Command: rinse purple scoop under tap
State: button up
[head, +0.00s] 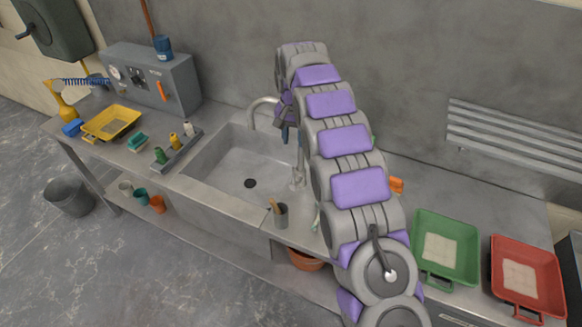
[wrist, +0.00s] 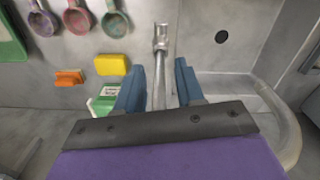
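The purple scoop (wrist: 42,20) lies on the counter at the top left of the wrist view, beside a red scoop (wrist: 76,18) and a green scoop (wrist: 115,20). In the head view my arm hides the scoops. My gripper (wrist: 158,70) is open, with two blue fingers apart and no scoop between them. A steel upright (wrist: 162,45) shows between and beyond the fingers; I cannot tell whether they touch it. The tap's curved spout (head: 262,104) arches over the sink (head: 222,165), and a curved pipe (wrist: 287,130) shows right in the wrist view. My gripper (head: 285,132) hangs near the spout.
A yellow sponge (wrist: 110,64) and an orange block (wrist: 70,77) lie near the scoops. A cup with tools (head: 281,216) stands at the sink's front edge. Green (head: 445,248) and red trays (head: 527,275) stand right, a yellow tray (head: 111,122) left. The sink basin is clear.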

aim_at(293, 184)
notch_tip(293, 184, down, 17)
jog(key=shift+f+b, duration=0.2)
jog(key=shift+b, duration=0.8)
jog(key=shift+c, duration=0.3)
grip_shut()
dwell(0.7)
